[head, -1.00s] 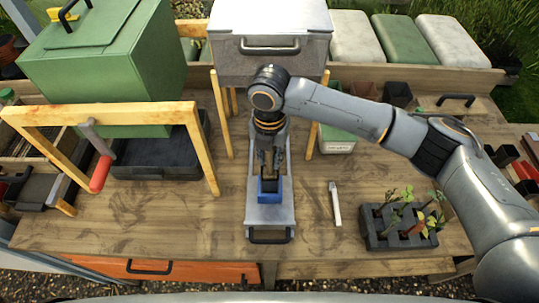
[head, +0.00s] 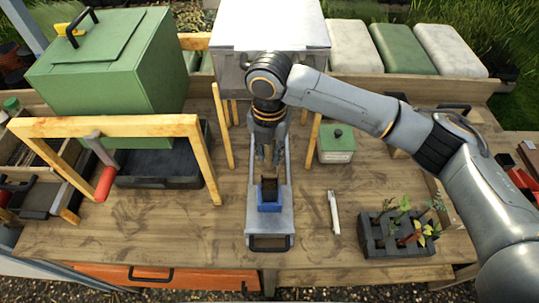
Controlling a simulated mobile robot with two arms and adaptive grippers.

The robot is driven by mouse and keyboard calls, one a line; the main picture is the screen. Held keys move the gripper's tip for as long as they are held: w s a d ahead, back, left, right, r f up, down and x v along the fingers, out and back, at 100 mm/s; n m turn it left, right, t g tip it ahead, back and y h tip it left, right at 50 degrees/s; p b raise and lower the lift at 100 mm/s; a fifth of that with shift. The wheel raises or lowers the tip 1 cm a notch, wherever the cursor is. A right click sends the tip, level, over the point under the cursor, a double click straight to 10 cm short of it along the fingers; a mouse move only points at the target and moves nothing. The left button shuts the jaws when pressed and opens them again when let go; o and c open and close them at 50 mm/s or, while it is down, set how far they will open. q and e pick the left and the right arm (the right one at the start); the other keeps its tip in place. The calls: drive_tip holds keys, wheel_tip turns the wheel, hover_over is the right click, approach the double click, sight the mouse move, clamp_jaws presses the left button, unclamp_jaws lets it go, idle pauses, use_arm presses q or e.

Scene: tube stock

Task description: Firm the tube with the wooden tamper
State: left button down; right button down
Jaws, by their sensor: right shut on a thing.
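My right gripper (head: 268,160) comes down from above, shut on the wooden tamper (head: 266,152), of which only a small tan part shows between the fingers. Below it, a dark square tube (head: 269,187) stands upright in a blue holder (head: 270,206). The holder sits on a long grey metal slide (head: 255,222). The gripper is over the far side of the tube. I cannot tell whether the tamper touches what is in the tube. My left gripper is not in view.
A grey metal hopper (head: 270,28) stands behind on wooden legs. A green box (head: 110,75) on a wooden frame (head: 110,126) is at left. A white tool (head: 334,212) and a dark seedling tray (head: 397,248) are at right. Bare bench (head: 150,225) lies left of the slide.

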drive_tip(key=shift+r, duration=1.7)
drive_tip(key=shift+f, duration=0.1)
